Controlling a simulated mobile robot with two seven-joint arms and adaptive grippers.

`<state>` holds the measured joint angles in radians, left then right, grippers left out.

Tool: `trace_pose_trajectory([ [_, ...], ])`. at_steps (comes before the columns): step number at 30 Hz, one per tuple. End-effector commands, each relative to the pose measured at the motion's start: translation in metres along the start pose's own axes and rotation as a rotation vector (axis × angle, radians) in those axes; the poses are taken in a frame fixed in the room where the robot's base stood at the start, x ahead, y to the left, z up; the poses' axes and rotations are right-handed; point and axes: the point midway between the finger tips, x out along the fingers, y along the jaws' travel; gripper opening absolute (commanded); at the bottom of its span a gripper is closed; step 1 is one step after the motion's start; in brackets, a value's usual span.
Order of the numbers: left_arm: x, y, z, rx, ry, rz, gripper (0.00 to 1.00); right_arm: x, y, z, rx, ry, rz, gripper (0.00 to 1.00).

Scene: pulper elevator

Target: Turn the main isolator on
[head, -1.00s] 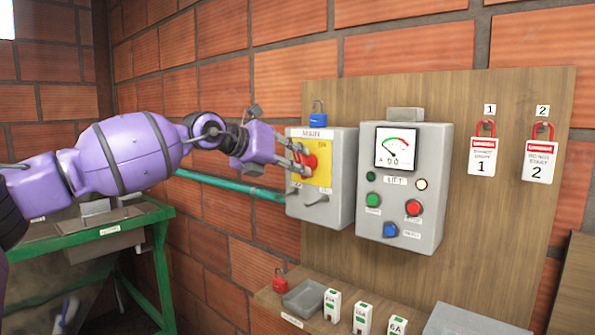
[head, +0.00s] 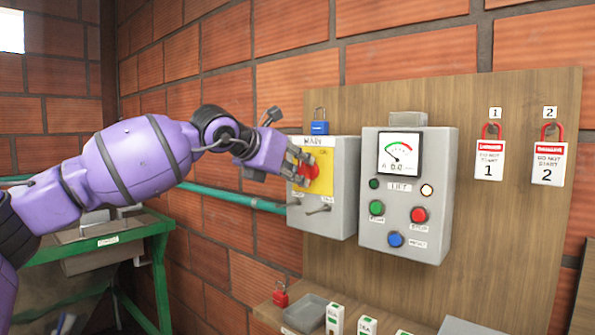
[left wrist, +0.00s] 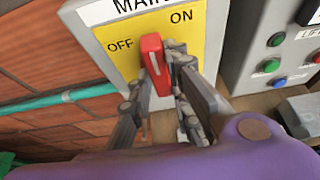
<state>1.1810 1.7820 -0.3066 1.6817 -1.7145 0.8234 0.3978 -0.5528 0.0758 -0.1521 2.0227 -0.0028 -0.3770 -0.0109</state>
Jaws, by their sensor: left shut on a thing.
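The main isolator is a grey box (head: 341,192) with a yellow plate (head: 325,161) on the wooden board. Its red handle (head: 310,173) is partly hidden by my left gripper (head: 304,165) in the head view. In the left wrist view the red handle (left wrist: 154,62) stands between the OFF and ON marks, near upright with its top leaning slightly toward OFF. My left gripper (left wrist: 161,80) is shut on the handle, one finger on each side. My right gripper is not in view.
A grey lift control box (head: 447,190) with a meter and buttons stands close to the right. A blue padlock (head: 320,128) sits above the isolator. A shelf below holds a red padlock (head: 281,298) and a grey tray (head: 304,312). Two danger tags hang at right.

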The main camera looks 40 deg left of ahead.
Motion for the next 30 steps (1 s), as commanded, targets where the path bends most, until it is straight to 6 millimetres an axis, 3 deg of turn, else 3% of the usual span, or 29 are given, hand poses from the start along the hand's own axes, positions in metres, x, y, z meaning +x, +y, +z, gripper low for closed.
trace_pose_trajectory([
  [7, 0.0, 0.0, -0.001, 0.005, 0.002, 0.001, 0.0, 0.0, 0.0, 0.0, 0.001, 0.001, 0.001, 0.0],
  [8, 0.0, 0.0, -0.001, 0.004, 0.002, 0.001, 0.18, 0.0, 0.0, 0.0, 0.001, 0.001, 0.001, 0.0],
  [12, 0.0, 0.0, -0.001, 0.003, 0.002, 0.001, 0.36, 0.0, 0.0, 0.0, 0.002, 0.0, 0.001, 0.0],
  [23, -0.002, 0.001, 0.0, 0.002, 0.0, 0.002, 0.36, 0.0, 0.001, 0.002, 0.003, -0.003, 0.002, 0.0],
  [30, -0.022, 0.004, -0.001, 0.006, 0.001, 0.008, 0.36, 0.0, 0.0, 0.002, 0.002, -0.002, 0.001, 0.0],
])
